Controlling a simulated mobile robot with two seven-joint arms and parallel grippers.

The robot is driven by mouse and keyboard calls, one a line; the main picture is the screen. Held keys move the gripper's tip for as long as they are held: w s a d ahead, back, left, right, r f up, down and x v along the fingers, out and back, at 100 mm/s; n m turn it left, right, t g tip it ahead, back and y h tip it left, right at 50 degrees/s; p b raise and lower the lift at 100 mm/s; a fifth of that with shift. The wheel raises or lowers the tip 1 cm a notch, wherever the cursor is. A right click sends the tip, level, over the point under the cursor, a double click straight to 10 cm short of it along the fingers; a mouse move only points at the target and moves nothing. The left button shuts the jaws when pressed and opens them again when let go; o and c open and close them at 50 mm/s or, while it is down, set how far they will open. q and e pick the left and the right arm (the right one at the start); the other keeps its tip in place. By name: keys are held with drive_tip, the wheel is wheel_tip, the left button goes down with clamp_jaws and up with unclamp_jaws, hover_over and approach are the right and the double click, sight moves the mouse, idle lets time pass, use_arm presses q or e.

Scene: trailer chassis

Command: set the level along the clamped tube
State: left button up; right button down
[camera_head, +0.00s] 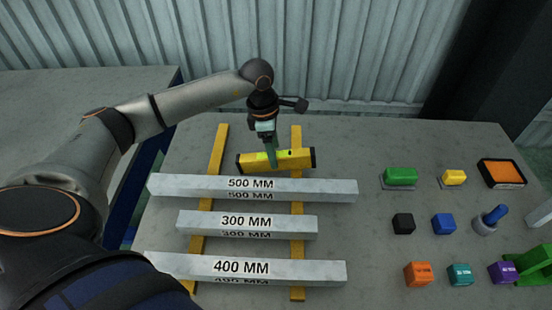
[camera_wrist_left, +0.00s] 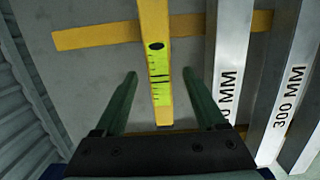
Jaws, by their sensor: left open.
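The yellow level (camera_head: 294,159), with black ends and a green scale strip, lies behind the 500 MM tube, roughly parallel to it. It crosses the right yellow rail. In the left wrist view the level (camera_wrist_left: 155,35) runs between the two fingers. My left gripper (camera_head: 271,160) is open and points down at the level; a gap shows on each side of it in the wrist view (camera_wrist_left: 159,72). A grey tube end (camera_head: 541,213) and a green fixture (camera_head: 537,264) are cut off at the right edge; I cannot tell if they meet. My right gripper is not in view.
The 500 MM (camera_head: 310,186), 300 MM (camera_head: 195,220) and 400 MM (camera_head: 320,268) tubes lie across two yellow rails (camera_head: 219,140). Several coloured blocks, a blue-handled tool (camera_head: 493,217) and an orange tray (camera_head: 502,172) stand at right. Bare table lies between tubes and blocks. A corrugated wall stands behind.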

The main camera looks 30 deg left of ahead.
use_arm(q)
wheel_tip(320, 180, down, 2)
drive_tip(key=shift+w+d+f, duration=0.1)
clamp_jaws()
idle(0.6)
